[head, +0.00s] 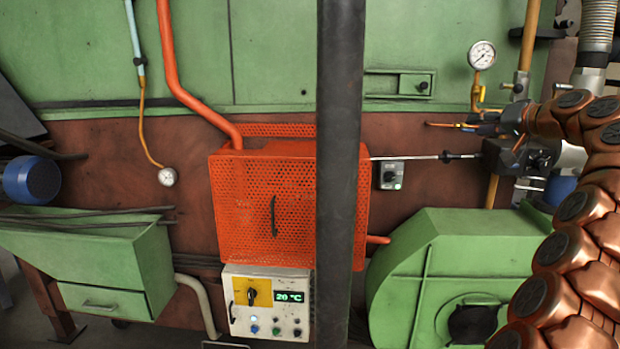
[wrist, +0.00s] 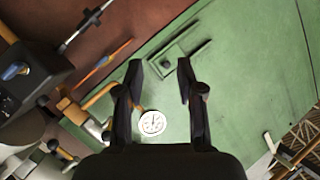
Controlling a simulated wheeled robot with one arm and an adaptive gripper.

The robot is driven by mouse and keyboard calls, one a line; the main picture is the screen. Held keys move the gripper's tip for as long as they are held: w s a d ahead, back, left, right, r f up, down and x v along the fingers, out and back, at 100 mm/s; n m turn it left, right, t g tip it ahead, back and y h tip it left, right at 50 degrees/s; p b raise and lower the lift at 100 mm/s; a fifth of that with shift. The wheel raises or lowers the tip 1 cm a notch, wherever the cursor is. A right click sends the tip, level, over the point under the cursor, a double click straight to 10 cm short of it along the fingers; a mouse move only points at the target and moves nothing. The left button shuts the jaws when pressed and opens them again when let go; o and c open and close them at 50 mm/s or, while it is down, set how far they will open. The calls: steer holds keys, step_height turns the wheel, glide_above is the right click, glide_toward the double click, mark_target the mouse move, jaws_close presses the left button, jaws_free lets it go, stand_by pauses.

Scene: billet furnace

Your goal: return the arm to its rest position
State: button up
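My arm, with copper-coloured links, comes in from the right side of the head view. My gripper (head: 472,125) is at its end, in front of the furnace wall near the yellow pipe. In the wrist view my gripper (wrist: 160,72) shows two black fingers standing apart with nothing between them. Beyond the fingers are the green furnace panel (wrist: 235,80) and a round white gauge (wrist: 152,123). The gauge (head: 482,55) also shows in the head view, above the gripper.
An orange mesh guard (head: 240,205) stands over a control box (head: 265,318) reading 20 °C. A dark vertical post (head: 340,180) crosses the middle. A small switch box (head: 391,175), a black actuator box (head: 515,160) and a green blower housing (head: 430,260) are at right.

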steer(key=s+a+f+n+g+y, duration=0.1)
steer(key=s+a+f+g, duration=0.2)
steer(key=a, duration=0.5)
steer(key=s+a+f+n+g+y, duration=0.1)
steer(key=s+a+f+g, duration=0.15)
steer(key=s+a, duration=0.4)
steer(key=s+a+f+n+g, duration=0.15)
steer(key=a+f, duration=0.25)
steer(key=a, duration=0.5)
steer(key=s+a+f+g, duration=0.3)
steer(key=s+a+f, duration=0.2)
steer(key=s, duration=0.3)
steer(key=s+d+f+g+h, duration=0.2)
steer(key=s+f, duration=0.5)
steer(key=s, duration=0.5)
steer(key=s+d+f+g+h, duration=0.2)
steer(key=s+f+h, duration=0.1)
steer(key=s+f, duration=0.5)
steer(key=s+d+f+g+h, duration=0.2)
steer(key=s+f, duration=0.5)
steer(key=s, duration=0.8)
steer(key=shift+s+f, duration=0.3)
steer(key=shift+f, duration=0.05)
steer(key=shift+m, duration=0.25)
steer(key=shift+c, duration=0.4)
